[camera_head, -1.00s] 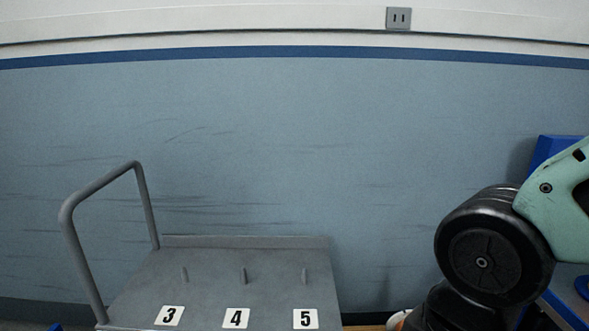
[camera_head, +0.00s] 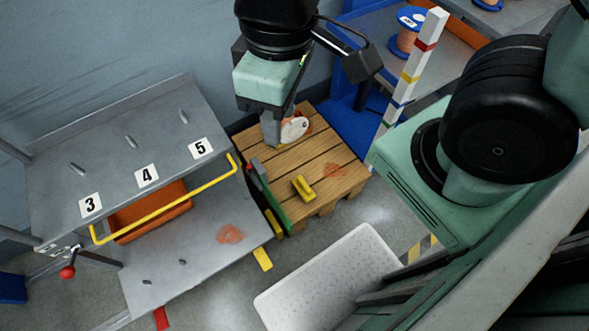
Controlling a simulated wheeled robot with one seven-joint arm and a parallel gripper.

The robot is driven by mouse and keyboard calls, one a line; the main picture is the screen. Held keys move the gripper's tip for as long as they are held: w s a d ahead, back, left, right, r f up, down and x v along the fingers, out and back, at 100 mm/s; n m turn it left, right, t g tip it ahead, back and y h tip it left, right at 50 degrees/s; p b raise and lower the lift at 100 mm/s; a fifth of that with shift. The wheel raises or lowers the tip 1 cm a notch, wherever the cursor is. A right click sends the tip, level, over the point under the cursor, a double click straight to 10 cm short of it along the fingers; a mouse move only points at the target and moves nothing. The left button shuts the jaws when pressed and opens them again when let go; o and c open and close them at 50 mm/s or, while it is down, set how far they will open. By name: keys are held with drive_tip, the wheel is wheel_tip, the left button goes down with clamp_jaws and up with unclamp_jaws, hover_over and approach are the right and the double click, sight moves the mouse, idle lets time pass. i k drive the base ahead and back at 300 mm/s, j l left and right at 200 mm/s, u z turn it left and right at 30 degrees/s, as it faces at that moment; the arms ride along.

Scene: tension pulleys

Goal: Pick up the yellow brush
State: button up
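A grey cart (camera_head: 150,110) with plates 3, 4 and 5, and a yellow rail (camera_head: 165,207), stands left. A green bar (camera_head: 265,195) lines the pallet's left edge. A white perforated tray (camera_head: 335,265) is in front. A blue rack with spools (camera_head: 405,38) stands behind right.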

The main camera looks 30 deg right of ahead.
sight(301, 185)
drive_tip(key=l+u, duration=0.15)
drive_tip(key=u, duration=1.3)
drive_tip(key=k+l+u, duration=0.1)
drive_tip(key=k+l, duration=0.2)
drive_tip(key=k, duration=0.2)
drive_tip(key=k+l, duration=0.25)
drive_tip(key=k, duration=0.3)
drive_tip(key=i+l+u, duration=0.05)
